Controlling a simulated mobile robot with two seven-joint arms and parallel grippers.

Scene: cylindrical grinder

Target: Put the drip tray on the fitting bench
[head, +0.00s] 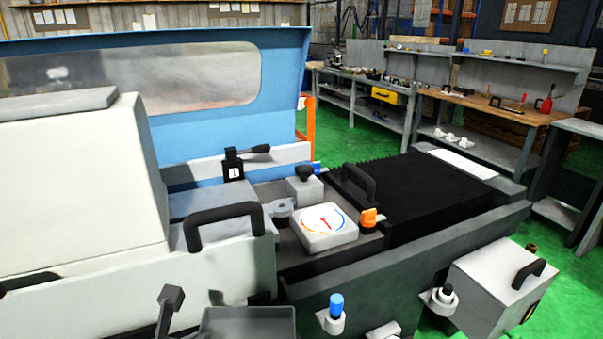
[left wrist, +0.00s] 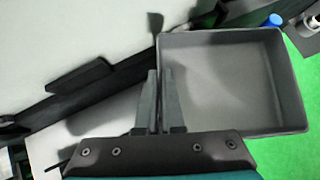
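The drip tray (head: 247,322) is a grey, open, shallow box at the bottom edge of the head view, in front of the grinder. In the left wrist view the tray (left wrist: 285,82) is empty, and its left wall passes between the fingertips of my left gripper (left wrist: 160,72). The fingers are close together on that wall. I cannot make out the left fingers in the head view. My right gripper is in neither view. A wood-topped bench (head: 470,99), which looks like the fitting bench, stands far back on the right with small tools on it.
The grinder (head: 85,185) fills the left and middle. A dark lever (head: 170,297) stands just left of the tray. A blue-capped item (head: 336,305) and a light grey box (head: 500,287) with a black handle stick out at the front. Green floor (head: 390,150) lies clear before the benches.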

